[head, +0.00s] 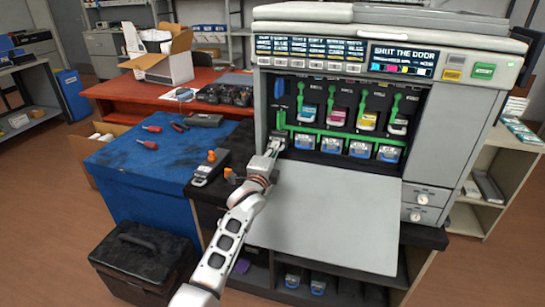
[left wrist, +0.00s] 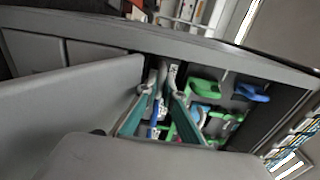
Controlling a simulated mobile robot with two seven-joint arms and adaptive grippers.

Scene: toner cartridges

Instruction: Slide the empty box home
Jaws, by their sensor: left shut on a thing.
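The printer (head: 265,75) has its front door (head: 330,215) folded down and open. A row of small grey boxes with blue fronts, the leftmost box (head: 305,141) among them, sits low in the bay under a green bar (head: 345,136). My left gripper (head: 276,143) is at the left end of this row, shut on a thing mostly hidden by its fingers. In the left wrist view the left gripper's teal-padded fingers (left wrist: 160,105) reach into the bay, with blue and white showing between them. I cannot tell which box is the empty one. My right gripper is not in view.
Above the bar are toner cartridges, including a magenta one (head: 337,116), with green levers. The printer's screen (head: 403,59) reads "SHUT THE DOOR". A black bin (head: 140,255) stands on the floor.

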